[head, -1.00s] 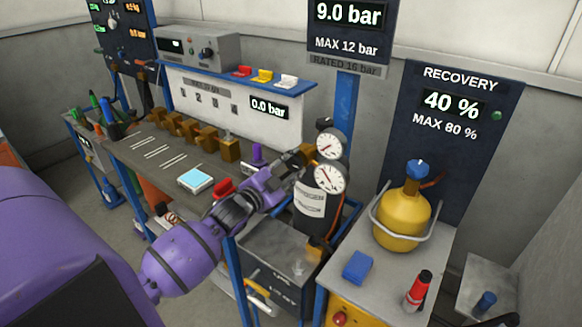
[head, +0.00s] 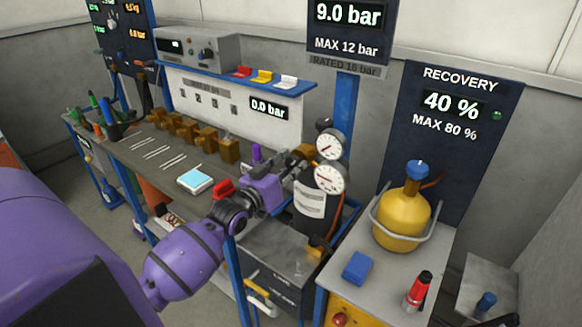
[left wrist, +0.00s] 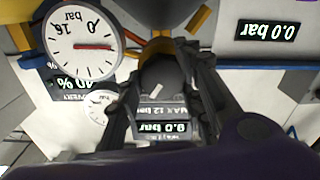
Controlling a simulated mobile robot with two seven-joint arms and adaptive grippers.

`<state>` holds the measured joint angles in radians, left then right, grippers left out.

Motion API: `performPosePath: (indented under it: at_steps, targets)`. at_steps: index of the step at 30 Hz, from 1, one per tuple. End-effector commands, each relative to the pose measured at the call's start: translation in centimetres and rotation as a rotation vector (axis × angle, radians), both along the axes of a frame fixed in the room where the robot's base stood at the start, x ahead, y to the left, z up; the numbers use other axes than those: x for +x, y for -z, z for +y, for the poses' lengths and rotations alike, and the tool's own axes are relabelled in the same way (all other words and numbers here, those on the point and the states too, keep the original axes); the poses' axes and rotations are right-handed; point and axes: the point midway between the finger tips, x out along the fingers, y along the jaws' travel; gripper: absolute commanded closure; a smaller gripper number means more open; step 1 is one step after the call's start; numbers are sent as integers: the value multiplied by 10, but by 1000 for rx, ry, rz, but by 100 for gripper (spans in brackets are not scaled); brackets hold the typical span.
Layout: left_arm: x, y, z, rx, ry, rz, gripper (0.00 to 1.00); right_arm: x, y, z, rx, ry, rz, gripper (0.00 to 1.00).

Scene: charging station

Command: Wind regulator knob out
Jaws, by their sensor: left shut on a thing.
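The regulator sits on top of a black cylinder (head: 309,207) with a white label. It carries two round white gauges, an upper one (head: 331,145) and a lower one (head: 329,178). My left gripper (head: 287,172) reaches the regulator from the left. In the left wrist view, its two dark fingers are shut around the dark regulator knob (left wrist: 165,75), one on each side. A brass part (left wrist: 157,46) shows beyond the knob. The near gauge (left wrist: 82,42), marked bar and 16, appears upside down there. In the head view the knob is mostly hidden by the gripper. My right gripper is not in view.
Behind stand a 9.0 bar sign (head: 348,25) and a 0.0 bar display (head: 268,110). The bench at left holds several brass blocks, a light-blue box (head: 195,180) and a red piece (head: 223,189). A yellow recovery cylinder (head: 401,222) stands on the right cabinet.

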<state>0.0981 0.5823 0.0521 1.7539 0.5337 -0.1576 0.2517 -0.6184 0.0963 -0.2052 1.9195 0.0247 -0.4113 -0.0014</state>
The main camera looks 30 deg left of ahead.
Motion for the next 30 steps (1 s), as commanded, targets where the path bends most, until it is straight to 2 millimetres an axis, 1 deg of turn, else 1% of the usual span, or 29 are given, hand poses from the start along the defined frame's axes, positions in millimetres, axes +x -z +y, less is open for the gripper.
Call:
performPosePath:
  at_steps: [1, 9, 15, 21, 30]
  targets:
    - [-1, 6, -3, -49, 4, 14, 92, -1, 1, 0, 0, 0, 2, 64]
    - [-1, 4, -3, -292, 4, 32, 92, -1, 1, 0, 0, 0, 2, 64]
    - [0, 3, -2, -438, 2, 43, 92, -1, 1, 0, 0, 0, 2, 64]
    - [0, 2, -2, -537, 3, 49, 92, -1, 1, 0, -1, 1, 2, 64]
    - [0, 0, -1, -602, 3, 53, 92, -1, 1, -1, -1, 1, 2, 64]
